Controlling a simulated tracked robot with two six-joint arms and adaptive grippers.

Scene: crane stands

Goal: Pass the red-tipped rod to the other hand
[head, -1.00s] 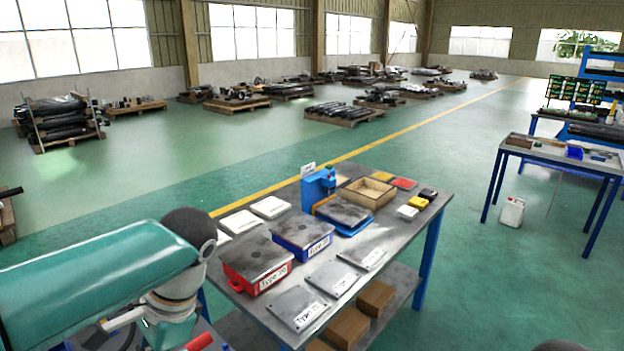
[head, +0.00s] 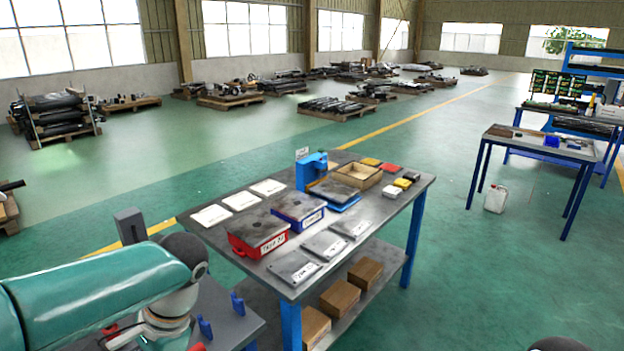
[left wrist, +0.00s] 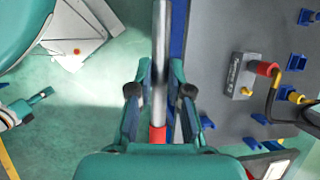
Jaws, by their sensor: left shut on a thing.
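In the left wrist view my left gripper (left wrist: 160,95) is shut on the red-tipped rod (left wrist: 160,45). The rod is a straight, shiny grey bar lying between the two fingers. Its red end (left wrist: 157,134) shows near the gripper's palm, and the grey part runs out of the top of the picture. In the head view my left arm comes in at the lower left, and I cannot make out the rod or the fingers there. My right gripper cannot be made out in either view.
A grey bench (left wrist: 215,45) with blue holders (left wrist: 297,60) lies right of the rod in the wrist view; a grey block (left wrist: 240,75) with a red-ended cable sits on it. In the head view a work table (head: 375,232) holds red and blue boxes.

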